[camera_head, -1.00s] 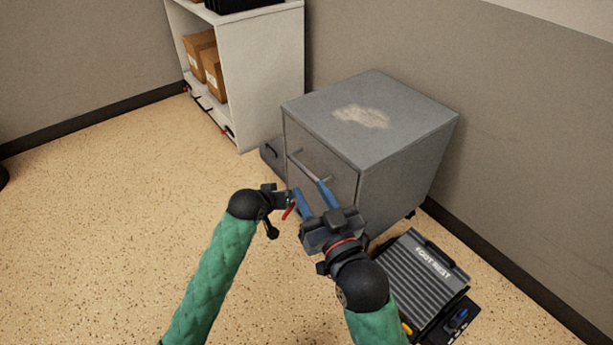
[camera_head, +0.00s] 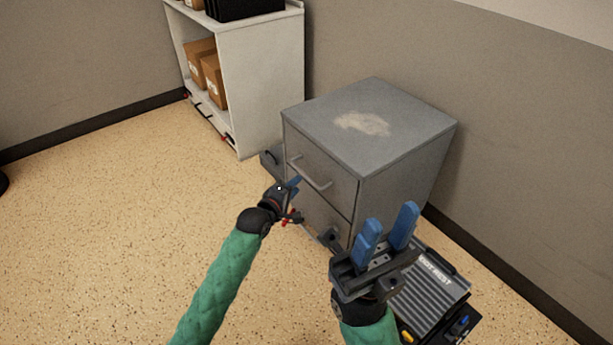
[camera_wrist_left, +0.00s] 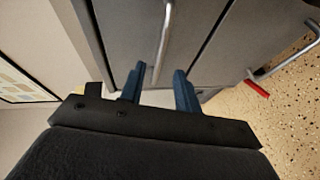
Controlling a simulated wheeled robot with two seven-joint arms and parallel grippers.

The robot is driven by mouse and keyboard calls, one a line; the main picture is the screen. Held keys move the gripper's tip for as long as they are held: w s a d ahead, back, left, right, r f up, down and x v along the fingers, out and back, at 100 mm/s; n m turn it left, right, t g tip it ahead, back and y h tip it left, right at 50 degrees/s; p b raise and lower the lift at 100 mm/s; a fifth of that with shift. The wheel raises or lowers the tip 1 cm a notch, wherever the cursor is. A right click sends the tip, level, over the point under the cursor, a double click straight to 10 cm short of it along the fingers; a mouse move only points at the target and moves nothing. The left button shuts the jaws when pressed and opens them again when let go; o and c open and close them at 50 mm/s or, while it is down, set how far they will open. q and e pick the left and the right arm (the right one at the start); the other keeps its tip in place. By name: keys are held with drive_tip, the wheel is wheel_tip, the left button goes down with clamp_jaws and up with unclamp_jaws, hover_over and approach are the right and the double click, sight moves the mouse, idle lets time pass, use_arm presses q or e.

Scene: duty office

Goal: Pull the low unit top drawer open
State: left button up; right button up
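The low unit (camera_head: 410,165) is a grey two-drawer cabinet. Its top drawer (camera_head: 320,160) looks shut, its front flush with the body. A bar handle (camera_head: 312,174) crosses that front. My left gripper (camera_head: 296,182) is at the near left end of the handle. In the left wrist view its blue fingers (camera_wrist_left: 158,84) are apart, and a metal handle (camera_wrist_left: 166,40) runs between them in the picture. I cannot tell if they touch it. My right gripper (camera_head: 386,222) is open and empty, in front of the cabinet's lower right side.
A white shelf unit (camera_head: 262,85) with cardboard boxes (camera_head: 212,75) stands behind left.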

sight(306, 174)
use_arm(q)
drive_tip(key=shift+n, duration=0.3)
drive_tip(key=shift+b+x, duration=1.15)
drive_tip(key=shift+x, duration=2.75)
drive_tip(key=shift+c, duration=0.3)
clamp_jaws()
